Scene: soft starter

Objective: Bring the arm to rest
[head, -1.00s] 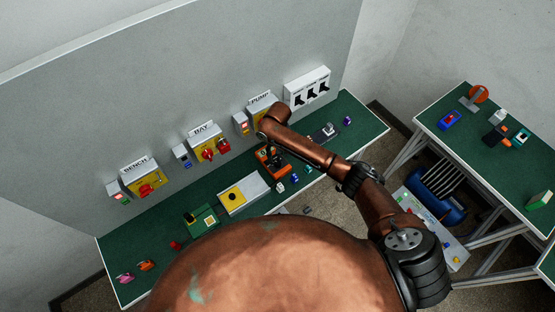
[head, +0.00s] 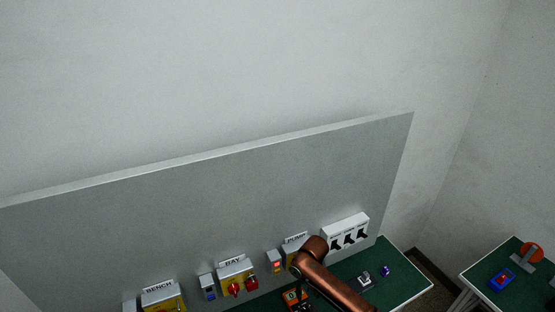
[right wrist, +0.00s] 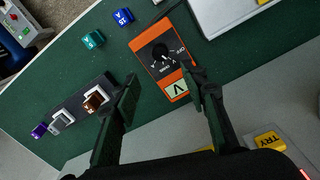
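My right arm (head: 335,285) comes in from the bottom right in the head view, and its wrist end is over the green bench in front of the PUMP station (head: 294,247). My right gripper (right wrist: 160,73) is open and empty in the right wrist view, its two dark fingers apart. An orange meter (right wrist: 150,45) with a black dial and a V label lies beyond and between the fingertips. The meter (head: 291,296) is partly hidden by my arm in the head view. My left gripper is not in view.
A grey panel (head: 200,225) stands behind the bench, with BAY (head: 237,273) and BENCH (head: 160,295) stations and a white three-switch box (head: 346,234). Blue (right wrist: 123,16) and teal (right wrist: 93,40) blocks lie by the meter. A second table (head: 476,284) stands right.

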